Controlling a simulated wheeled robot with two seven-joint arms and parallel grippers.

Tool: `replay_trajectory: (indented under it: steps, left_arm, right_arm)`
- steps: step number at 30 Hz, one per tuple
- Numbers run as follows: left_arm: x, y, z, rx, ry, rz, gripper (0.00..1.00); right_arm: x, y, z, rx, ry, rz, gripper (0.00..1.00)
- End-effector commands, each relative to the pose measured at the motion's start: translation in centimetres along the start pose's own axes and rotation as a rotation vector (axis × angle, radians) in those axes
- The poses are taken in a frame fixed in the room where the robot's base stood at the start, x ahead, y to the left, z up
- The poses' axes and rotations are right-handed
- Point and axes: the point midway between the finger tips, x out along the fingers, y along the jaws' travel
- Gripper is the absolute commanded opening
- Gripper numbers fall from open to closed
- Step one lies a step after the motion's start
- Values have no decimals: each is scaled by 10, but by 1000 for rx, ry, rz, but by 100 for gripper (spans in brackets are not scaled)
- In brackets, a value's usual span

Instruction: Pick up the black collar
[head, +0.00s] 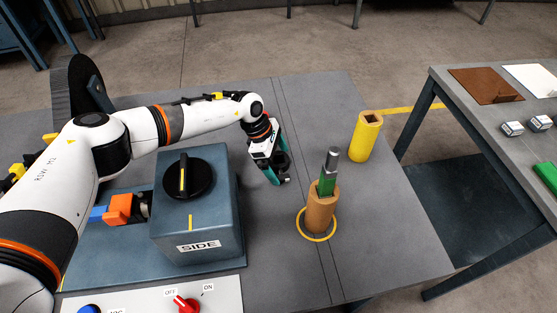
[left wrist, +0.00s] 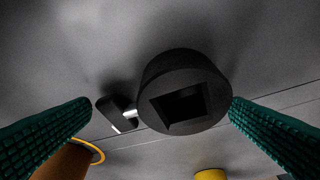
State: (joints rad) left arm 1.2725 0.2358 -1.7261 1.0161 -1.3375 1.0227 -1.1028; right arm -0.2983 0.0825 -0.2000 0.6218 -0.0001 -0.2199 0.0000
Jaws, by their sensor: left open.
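The black collar (left wrist: 186,92) is a short dark cylinder with a square hole. In the left wrist view it sits on the grey table between my two green fingertips, closer to the right one. My left gripper (left wrist: 160,115) is open, with a visible gap between the left finger and the collar. In the head view my left gripper (head: 275,162) points down at the table beside the blue machine, and the collar (head: 282,160) shows only as a dark shape partly hidden by it. My right gripper is not in view.
A small black piece with a bright edge (left wrist: 120,113) lies beside the collar. An orange-brown cylinder (head: 321,210) holding a green piece stands inside a yellow ring. A yellow cylinder (head: 364,137) stands behind it. The blue machine (head: 198,225) is left of the gripper.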

Motion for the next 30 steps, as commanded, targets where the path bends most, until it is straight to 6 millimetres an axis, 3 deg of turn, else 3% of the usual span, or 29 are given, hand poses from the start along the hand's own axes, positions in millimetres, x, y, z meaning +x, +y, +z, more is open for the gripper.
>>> replay_trajectory:
  steps: [1, 9, 19, 30]
  left_arm:
    - [0, 0, 0, 0, 0, 0, 100]
    - [-1, 0, 0, 0, 1, -1, 58]
    - [-11, -1, -4, 1, 2, -4, 58]
    - [-75, -1, -31, 2, 1, -3, 58]
  right_arm:
    - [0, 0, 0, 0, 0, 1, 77]
    - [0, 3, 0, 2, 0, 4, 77]
    - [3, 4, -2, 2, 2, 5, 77]
    - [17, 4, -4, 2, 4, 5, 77]
